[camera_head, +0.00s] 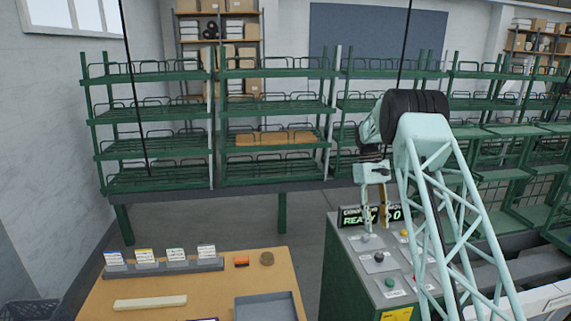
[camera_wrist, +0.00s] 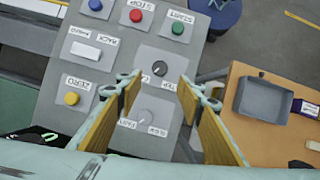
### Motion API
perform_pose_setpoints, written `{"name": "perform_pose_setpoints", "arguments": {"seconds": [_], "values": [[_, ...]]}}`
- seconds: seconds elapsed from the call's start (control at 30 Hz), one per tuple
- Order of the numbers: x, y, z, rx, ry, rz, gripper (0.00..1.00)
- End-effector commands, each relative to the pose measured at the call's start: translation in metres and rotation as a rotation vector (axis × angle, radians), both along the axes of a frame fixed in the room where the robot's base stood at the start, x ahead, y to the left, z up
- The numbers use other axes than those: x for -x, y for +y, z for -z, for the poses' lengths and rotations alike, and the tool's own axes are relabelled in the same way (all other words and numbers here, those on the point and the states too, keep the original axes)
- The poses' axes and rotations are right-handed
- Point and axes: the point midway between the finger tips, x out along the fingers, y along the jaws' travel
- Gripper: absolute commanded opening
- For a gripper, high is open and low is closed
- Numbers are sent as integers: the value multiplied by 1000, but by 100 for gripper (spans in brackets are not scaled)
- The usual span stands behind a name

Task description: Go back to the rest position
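My gripper (camera_head: 374,205) hangs over the control console (camera_head: 345,280) in the head view, in front of its display (camera_head: 372,214). In the wrist view my gripper (camera_wrist: 158,92) is open, with its two yellow-padded fingers apart and nothing between them. Below it lies the console's sloped panel (camera_wrist: 120,55). A black knob (camera_wrist: 160,68) shows between the fingertips, with a paler knob (camera_wrist: 147,117) closer to the palm. The gap between fingertips and panel cannot be judged exactly. The display shows green "READY" and what looks like a 0.
The panel also has a red STOP button (camera_wrist: 135,16), a green START button (camera_wrist: 178,28) and a yellow ZERO button (camera_wrist: 72,98). A wooden table (camera_head: 210,288) with a grey tray (camera_head: 265,307) stands left of the console. Green racks (camera_head: 215,185) stand behind, with open floor before them.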

Motion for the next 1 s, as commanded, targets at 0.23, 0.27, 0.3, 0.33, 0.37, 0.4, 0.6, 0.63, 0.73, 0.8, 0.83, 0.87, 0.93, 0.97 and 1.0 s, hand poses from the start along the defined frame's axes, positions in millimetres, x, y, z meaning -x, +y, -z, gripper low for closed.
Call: {"name": "perform_pose_setpoints", "arguments": {"seconds": [0.23, 0.27, 0.3, 0.33, 0.37, 0.4, 0.6, 0.63, 0.73, 0.8, 0.83, 0.87, 0.93, 0.97, 1.0], "values": [[5, 7, -21, 3, -20, 3, 34], [6, 9, -24, 3, -24, 4, 34], [8, 11, -30, 4, -30, 5, 34], [10, 12, -34, 5, -34, 6, 34], [11, 14, -38, 4, -38, 7, 34], [13, 17, -44, 5, -44, 8, 34], [26, 29, -74, 8, -75, 15, 34], [28, 31, -78, 8, -80, 15, 34], [35, 38, -92, 10, -96, 18, 34], [41, 42, -102, 11, -107, 20, 34], [43, 44, -106, 11, -110, 21, 34], [45, 45, -110, 12, -117, 22, 34], [52, 50, -119, 12, -126, 26, 34], [54, 51, -123, 13, -132, 27, 34], [58, 54, -128, 14, -138, 28, 34]]}}
